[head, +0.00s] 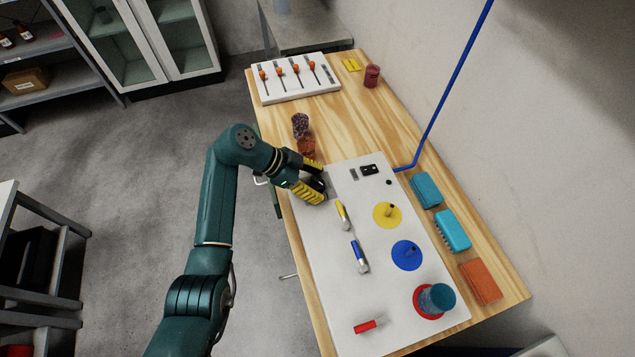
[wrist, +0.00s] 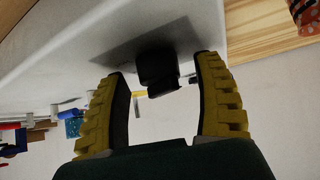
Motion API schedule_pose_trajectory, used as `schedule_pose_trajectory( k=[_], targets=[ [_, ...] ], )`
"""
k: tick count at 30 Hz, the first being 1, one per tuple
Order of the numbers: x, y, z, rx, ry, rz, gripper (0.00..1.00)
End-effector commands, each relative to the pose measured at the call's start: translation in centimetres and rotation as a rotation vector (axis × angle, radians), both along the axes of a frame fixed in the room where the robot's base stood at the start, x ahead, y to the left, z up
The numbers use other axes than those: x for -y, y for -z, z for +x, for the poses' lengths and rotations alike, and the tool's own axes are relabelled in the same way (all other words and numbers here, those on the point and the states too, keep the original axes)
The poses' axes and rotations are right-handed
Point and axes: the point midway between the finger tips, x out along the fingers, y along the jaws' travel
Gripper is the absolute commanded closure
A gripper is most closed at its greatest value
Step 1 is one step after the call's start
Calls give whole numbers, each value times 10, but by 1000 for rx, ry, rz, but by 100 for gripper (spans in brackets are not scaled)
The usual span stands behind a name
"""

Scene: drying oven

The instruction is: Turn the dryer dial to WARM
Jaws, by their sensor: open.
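A black dial (wrist: 157,70) stands on a dark grey patch of the white panel in the wrist view. Its markings, including any WARM label, cannot be read. My gripper (wrist: 163,75) is open, with one yellow-backed finger on each side of the dial and a visible gap on both sides. In the head view my gripper (head: 320,182) is at the upper left edge of the white panel (head: 375,300). There the fingers largely hide the dial.
Two jars (head: 300,124) stand close beside my gripper. The panel carries yellow and blue discs (head: 406,262), a blue cylinder (head: 437,298) on a red disc, and coloured handles (head: 359,256). A slider board (head: 293,79) lies at the far end. Blocks (head: 452,231) line the wall side.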

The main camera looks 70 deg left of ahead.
Motion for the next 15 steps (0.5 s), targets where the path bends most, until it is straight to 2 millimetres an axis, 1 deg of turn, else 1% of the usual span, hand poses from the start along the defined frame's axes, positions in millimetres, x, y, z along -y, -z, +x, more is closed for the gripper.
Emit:
schedule_pose_trajectory(
  k=[5,9,12,15],
  targets=[
    [-9,-25,-24,2,-4,5,32],
    [-17,-51,-49,1,-4,3,32],
    [-21,-66,-63,0,-4,2,32],
    [-23,-76,-73,-1,-1,0,32]
  ],
)
